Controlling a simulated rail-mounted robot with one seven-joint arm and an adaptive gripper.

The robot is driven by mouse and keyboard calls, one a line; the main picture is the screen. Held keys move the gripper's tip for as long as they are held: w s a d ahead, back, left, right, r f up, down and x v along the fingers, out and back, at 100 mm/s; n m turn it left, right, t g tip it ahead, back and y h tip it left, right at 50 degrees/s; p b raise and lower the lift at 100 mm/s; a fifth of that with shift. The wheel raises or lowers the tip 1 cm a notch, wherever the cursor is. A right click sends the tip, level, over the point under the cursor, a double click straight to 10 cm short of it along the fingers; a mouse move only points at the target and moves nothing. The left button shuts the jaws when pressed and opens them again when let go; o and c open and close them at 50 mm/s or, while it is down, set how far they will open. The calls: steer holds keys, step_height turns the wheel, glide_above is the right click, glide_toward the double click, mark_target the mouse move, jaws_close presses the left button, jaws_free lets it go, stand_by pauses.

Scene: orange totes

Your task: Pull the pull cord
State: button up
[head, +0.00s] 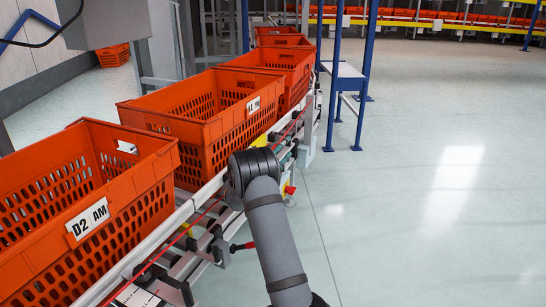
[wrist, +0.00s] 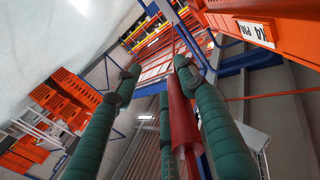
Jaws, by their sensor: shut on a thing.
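The red pull cord (head: 207,213) runs along the near side of the conveyor in the head view. My arm hides part of it. In the wrist view the cord (wrist: 181,115) is a thick red line between my green fingers, lying close against the right one. My gripper (wrist: 157,72) is shut on the cord. The fingertips still look apart in the picture.
Orange totes stand in a row on the conveyor, the nearest tote (head: 146,205) labelled D2 AM. A red-handled lever (head: 243,246) sticks out below the rail. A blue-legged stand (head: 346,85) is beyond. The floor (head: 430,220) on the right is clear.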

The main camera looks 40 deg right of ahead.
steer(key=v, duration=1.1)
steer(key=shift+a, duration=0.35)
steer(key=x, duration=1.2)
steer(key=shift+w+r, duration=0.2)
steer(key=shift+d, duration=0.1)
